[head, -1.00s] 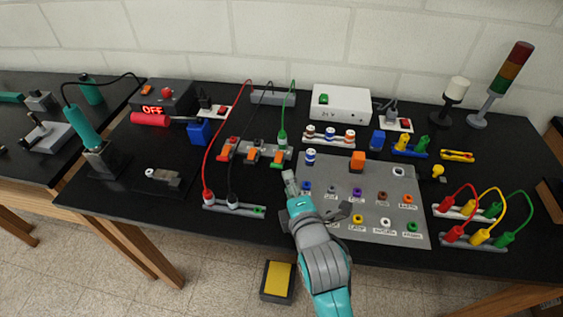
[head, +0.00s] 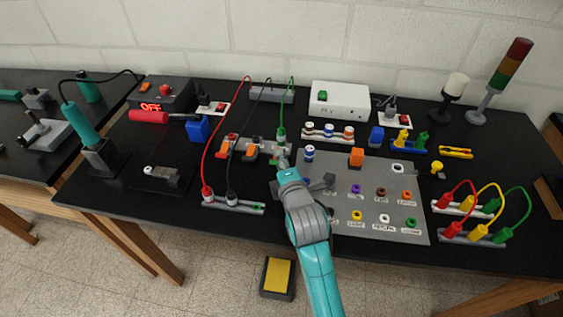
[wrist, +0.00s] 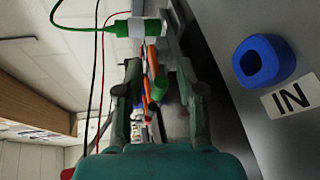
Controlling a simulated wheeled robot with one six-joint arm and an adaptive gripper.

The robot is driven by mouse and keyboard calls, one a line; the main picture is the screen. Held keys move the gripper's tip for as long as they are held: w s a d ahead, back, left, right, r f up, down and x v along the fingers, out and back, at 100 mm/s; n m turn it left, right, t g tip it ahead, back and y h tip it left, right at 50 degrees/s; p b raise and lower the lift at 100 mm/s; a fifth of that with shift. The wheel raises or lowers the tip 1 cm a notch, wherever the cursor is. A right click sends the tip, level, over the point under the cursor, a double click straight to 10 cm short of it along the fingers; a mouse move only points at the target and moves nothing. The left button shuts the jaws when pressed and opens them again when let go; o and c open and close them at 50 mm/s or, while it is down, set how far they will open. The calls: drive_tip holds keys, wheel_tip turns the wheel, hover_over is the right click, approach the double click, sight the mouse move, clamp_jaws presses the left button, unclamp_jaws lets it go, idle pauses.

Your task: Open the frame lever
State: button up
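A grey terminal block (head: 262,147) with orange levers stands mid-table, left of the grey panel. Two levers show in the head view, the left lever (head: 226,149) and the middle lever (head: 250,151); my gripper hides the block's right end. I cannot read which lever is the frame one. My gripper (head: 282,158) is over that right end, close to the green plug (head: 281,137). In the wrist view my gripper's fingers (wrist: 162,78) stand apart, with an orange lever (wrist: 152,62) and a small green piece (wrist: 157,84) showing in the gap. I see no grip on either.
The grey panel (head: 380,233) with coloured sockets lies right of my gripper; a blue socket (wrist: 262,62) labelled IN is close in the wrist view. Red, black and green cables arch over the block. A white box (head: 340,100) stands behind.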

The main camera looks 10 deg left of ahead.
clamp_jaws()
drive_tip(key=shift+r, duration=0.15)
drive_tip(key=r+g, duration=0.1)
drive_tip(key=g, duration=0.1)
drive_tip(key=r+m+g, duration=0.1)
drive_tip(key=g, duration=0.1)
drive_tip(key=shift+w+r+g+h, duration=0.15)
drive_tip(key=shift+w+g+h, duration=0.15)
drive_tip(key=shift+w+g, duration=0.1)
drive_tip(key=g, duration=0.1)
drive_tip(key=r+m+g, duration=0.1)
drive_tip(key=shift+w+g, duration=0.35)
drive_tip(key=shift+g, duration=0.05)
drive_tip(key=shift+w+r+m+g, duration=0.15)
drive_tip(key=shift+w+m+g, duration=0.15)
drive_tip(key=shift+g, duration=0.7)
drive_tip(key=shift+o, duration=1.7)
unclamp_jaws()
drive_tip(key=shift+r, duration=0.1)
